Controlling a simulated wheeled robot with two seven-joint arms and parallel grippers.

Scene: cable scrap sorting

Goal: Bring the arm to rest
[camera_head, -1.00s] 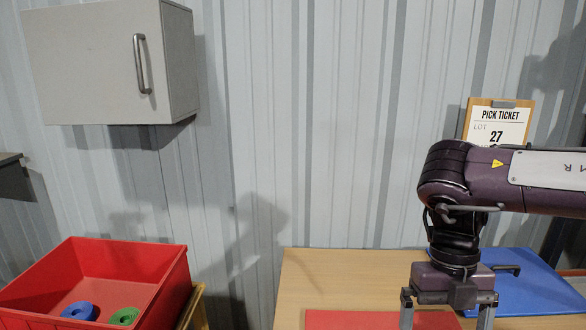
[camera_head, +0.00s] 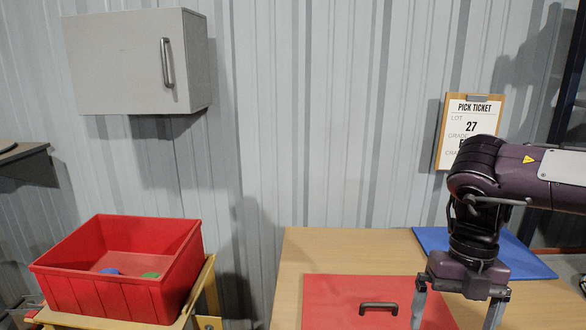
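My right gripper (camera_head: 457,311) points down at the lower right, over the right part of the red panel (camera_head: 330,300) on the wooden table. Its two fingers are spread apart, and nothing shows between them; the lower tips are close to the bottom edge of the picture. The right arm comes in from the right edge. My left gripper and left arm are not in view.
A black handle (camera_head: 379,307) stands on the red panel. A blue panel (camera_head: 525,268) lies behind my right gripper on the table (camera_head: 345,247). A red bin (camera_head: 105,292) with blue and green pieces stands left. A pick ticket (camera_head: 468,118) and a grey cabinet (camera_head: 125,62) are at the wall.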

